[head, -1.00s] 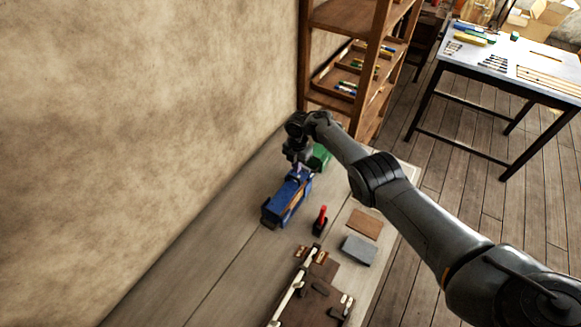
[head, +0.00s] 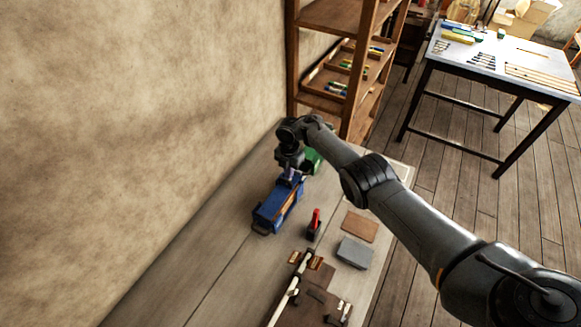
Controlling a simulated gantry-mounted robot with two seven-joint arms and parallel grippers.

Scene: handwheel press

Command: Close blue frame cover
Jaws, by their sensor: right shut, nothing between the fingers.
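The blue frame (head: 268,215) stands on the wooden workbench, with an orange-brown strip along its right side. I cannot make out clearly which part of it is the cover or how far it is open. My right gripper (head: 291,175) points down at the far end of the blue frame, close to its top; whether it touches cannot be told. It is shut and empty, and its fingertips are small and partly hidden. My left gripper is not in view.
A green object (head: 313,160) sits just behind the gripper. A red-handled tool (head: 314,222), a brown plate (head: 360,226) and a grey block (head: 355,252) lie to the right. A wooden shelf (head: 335,100) stands behind. The bench left of the frame is clear.

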